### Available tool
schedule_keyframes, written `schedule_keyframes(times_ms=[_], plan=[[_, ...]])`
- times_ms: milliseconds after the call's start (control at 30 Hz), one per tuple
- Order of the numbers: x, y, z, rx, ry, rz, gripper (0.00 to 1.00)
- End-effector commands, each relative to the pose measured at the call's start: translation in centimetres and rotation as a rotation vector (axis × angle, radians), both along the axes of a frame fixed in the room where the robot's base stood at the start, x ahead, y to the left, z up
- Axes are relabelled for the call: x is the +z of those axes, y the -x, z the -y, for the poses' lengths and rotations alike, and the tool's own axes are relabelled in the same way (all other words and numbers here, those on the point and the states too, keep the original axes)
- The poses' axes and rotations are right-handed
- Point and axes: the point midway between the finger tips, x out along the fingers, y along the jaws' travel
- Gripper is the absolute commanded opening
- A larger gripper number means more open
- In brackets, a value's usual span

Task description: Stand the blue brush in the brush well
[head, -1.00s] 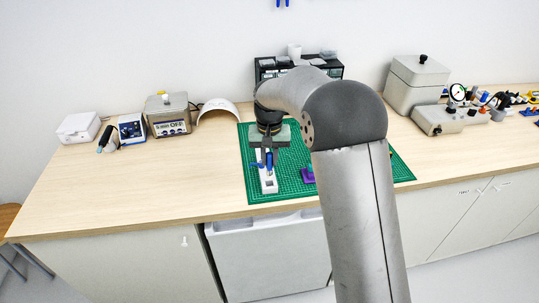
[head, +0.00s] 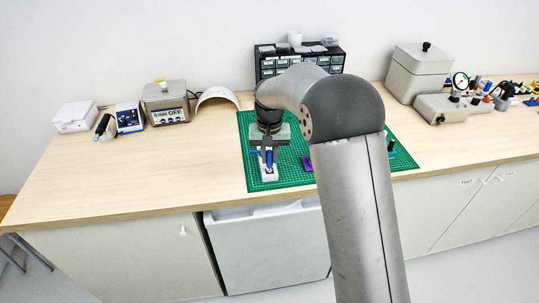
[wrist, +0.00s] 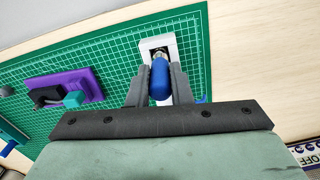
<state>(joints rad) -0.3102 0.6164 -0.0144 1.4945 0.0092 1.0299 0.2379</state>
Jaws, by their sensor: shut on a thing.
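My gripper (wrist: 161,82) is shut on the blue brush (wrist: 160,78), with one dark finger on each side of its blue handle. In the wrist view the handle end faces the camera and a metal collar shows beyond it. The white brush well (wrist: 147,46) is a block on the green mat, right at the far end of the brush. In the head view the brush (head: 268,158) looks about upright above the well (head: 269,174), below my gripper (head: 267,151). The brush's lower tip is hidden, so I cannot tell how deep it sits.
The green mat (wrist: 100,60) lies on the wooden bench. A purple holder (wrist: 62,88) with a black and a teal piece stands beside the well. A small blue thing (wrist: 203,99) is partly hidden beside a finger. Dark drawers (head: 265,66) stand behind my arm.

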Motion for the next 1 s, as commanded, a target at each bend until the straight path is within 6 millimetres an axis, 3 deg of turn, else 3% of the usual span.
schedule_keyframes(times_ms=[667,700,767,1000], plan=[[-0.57,0.0,0.0,0.0,0.0,0.0,0.0],[-0.57,0.0,0.0,0.0,0.0,0.0,0.3],[-0.57,0.0,0.0,0.0,0.0,0.0,0.44],[-0.56,0.0,0.0,0.0,0.0,0.0,0.44]])
